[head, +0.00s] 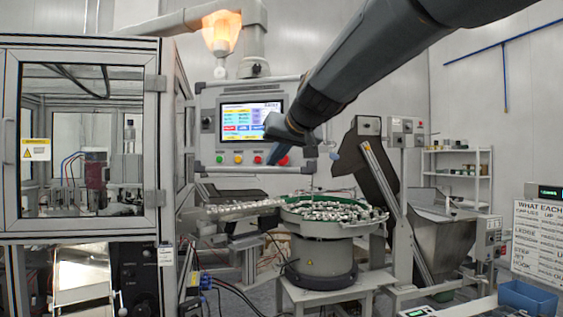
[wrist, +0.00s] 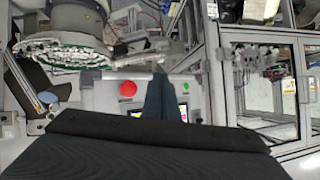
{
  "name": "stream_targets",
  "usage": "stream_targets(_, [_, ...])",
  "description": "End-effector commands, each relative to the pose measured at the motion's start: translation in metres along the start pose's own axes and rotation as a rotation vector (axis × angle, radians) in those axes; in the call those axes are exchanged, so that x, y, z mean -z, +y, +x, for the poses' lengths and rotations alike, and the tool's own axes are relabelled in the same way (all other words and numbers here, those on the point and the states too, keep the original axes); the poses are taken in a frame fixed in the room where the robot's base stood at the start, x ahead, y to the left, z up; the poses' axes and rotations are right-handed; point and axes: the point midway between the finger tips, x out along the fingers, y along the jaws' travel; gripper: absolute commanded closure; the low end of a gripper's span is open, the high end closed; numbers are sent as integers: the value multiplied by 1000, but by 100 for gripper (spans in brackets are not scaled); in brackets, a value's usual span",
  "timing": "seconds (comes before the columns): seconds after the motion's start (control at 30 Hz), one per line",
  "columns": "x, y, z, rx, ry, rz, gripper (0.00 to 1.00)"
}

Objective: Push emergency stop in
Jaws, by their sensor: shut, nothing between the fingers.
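The emergency stop is a large round red button (wrist: 128,89) on the light grey operator panel (head: 203,140); it shows clear in the wrist view, left of my fingers. In the head view my gripper (head: 278,157) hangs in front of the panel's lower right and seems to mostly cover that button. My gripper is shut and empty, its dark fingers pointing at the panel; they also show in the wrist view (wrist: 160,82). I cannot tell the gap between the fingertips and the panel.
The panel's screen (head: 240,118) is lit above a row of smaller buttons, including a green one (head: 220,159) and a red one (head: 257,160). A feeder bowl of caps (head: 320,230) stands below. A glazed machine enclosure (head: 165,130) is at left, a hopper (head: 440,238) at right.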

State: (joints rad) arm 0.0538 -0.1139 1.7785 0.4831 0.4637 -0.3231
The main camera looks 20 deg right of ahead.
Motion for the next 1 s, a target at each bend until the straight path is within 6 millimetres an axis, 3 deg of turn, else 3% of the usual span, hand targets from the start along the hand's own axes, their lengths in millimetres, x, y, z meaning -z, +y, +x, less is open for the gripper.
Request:
stream_targets(0.47, [4,2,3,0,3,1,100])
stream_targets(1.0, [36,35,48,0,2,1,100])
